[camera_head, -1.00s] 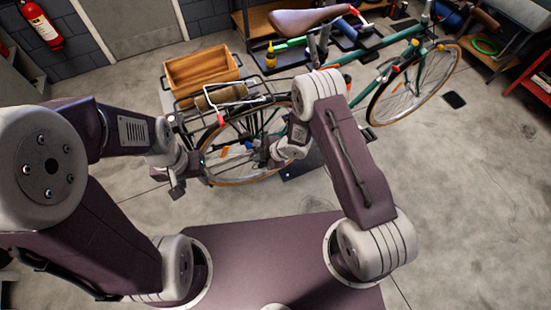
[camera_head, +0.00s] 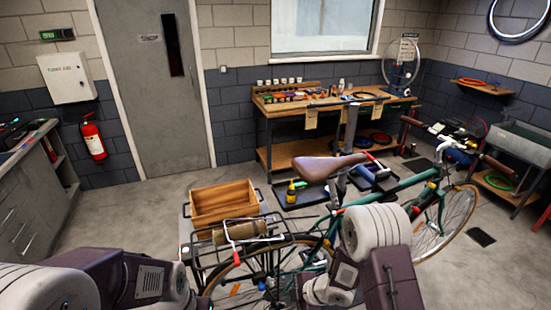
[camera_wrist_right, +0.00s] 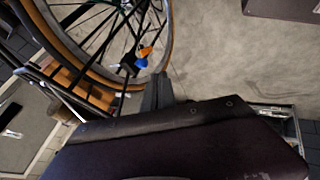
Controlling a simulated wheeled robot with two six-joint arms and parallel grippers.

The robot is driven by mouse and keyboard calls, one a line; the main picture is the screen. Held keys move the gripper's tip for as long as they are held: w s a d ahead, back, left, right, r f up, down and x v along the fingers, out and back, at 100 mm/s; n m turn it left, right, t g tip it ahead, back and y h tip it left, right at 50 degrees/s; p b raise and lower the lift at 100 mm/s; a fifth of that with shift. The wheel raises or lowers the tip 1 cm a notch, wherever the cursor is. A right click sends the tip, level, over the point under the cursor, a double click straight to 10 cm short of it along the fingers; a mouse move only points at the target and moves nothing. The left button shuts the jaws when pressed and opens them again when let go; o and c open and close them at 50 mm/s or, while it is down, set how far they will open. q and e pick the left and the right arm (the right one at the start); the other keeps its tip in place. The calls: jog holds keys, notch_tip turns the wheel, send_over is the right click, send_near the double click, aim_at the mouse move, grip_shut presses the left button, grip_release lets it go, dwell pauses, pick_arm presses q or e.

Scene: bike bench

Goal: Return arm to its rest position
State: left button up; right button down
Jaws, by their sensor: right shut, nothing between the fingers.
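My right arm (camera_head: 375,225) reaches in from the bottom right of the head view, bent, with its forearm in front of the green bicycle's lower frame. My right gripper (camera_wrist_right: 157,90) is shut and empty in the right wrist view, its dark fingers pointing towards the spokes and tyre of the rear wheel (camera_wrist_right: 168,40). I cannot tell whether they touch the wheel. My left arm (camera_head: 130,275) lies low at the bottom left of the head view, and its gripper end is mostly cut off by the picture's edge.
A small orange and blue piece (camera_wrist_right: 142,56) sits among the spokes. A workbench (camera_head: 335,112) stands behind, a fire extinguisher (camera_head: 93,138) on the left wall. Bare floor (camera_head: 125,215) lies left.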

jog(key=w+d+r+m+t+h+b, duration=0.1)
jog(key=w+d+r+m+t, duration=0.15)
jog(key=r, duration=0.35)
jog(key=w+d+r+m+t+h+b, duration=0.1)
jog(key=w+d+r+b, duration=0.15)
jog(key=r, duration=0.25)
jog(key=s+d+r+m+h, duration=0.2)
jog(key=s+d+m+h, duration=0.25)
jog(key=d+m, duration=0.35)
jog(key=s+f+m+g, duration=0.4)
jog(key=s+m, duration=0.5)
jog(key=s, duration=0.6)
jog(key=shift+g, duration=1.25)
jog(key=shift+d+y, duration=0.1)
jog(key=shift+y, duration=0.15)
